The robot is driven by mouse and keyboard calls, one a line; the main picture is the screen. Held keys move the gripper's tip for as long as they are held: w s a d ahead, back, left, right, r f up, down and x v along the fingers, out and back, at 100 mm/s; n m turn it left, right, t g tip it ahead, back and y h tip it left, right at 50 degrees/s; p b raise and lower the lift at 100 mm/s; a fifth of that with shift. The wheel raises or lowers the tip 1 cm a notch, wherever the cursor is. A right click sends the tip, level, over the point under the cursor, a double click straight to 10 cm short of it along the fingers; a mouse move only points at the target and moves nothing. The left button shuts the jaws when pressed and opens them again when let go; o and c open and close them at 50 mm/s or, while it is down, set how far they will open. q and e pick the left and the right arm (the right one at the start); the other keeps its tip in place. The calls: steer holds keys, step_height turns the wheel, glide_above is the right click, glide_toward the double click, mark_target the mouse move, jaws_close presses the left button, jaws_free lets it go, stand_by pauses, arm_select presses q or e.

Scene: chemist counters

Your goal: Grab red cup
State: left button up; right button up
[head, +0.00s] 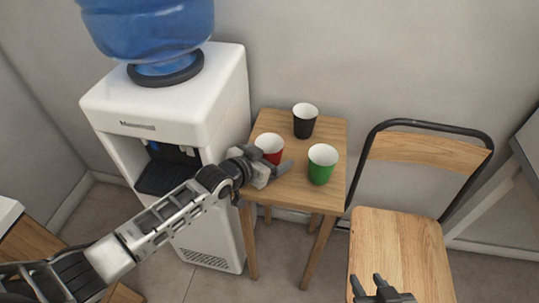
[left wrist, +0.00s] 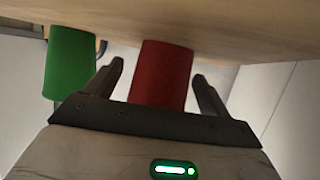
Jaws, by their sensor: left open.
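The red cup (head: 272,157) stands upright on the small wooden table, at its left side. In the left wrist view the red cup (left wrist: 162,75) sits between the two fingers of my left gripper (left wrist: 158,72), with gaps at both sides. In the head view my left gripper (head: 268,162) reaches in from the left and hides part of the cup's lower side. It is open. My right gripper (head: 366,279) is at the bottom edge in front of the chair, its fingers apart and nothing between them.
A green cup (head: 321,166) stands close to the right of the red cup, also in the left wrist view (left wrist: 69,63). A black cup (head: 304,122) stands farther back. The wooden table (head: 333,130) is between a white water dispenser (head: 226,95) and a chair (head: 398,240).

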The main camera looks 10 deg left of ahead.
arm_select(q)
steer(key=c, duration=1)
steer(key=shift+c, duration=0.2)
steer(key=shift+r, duration=0.15)
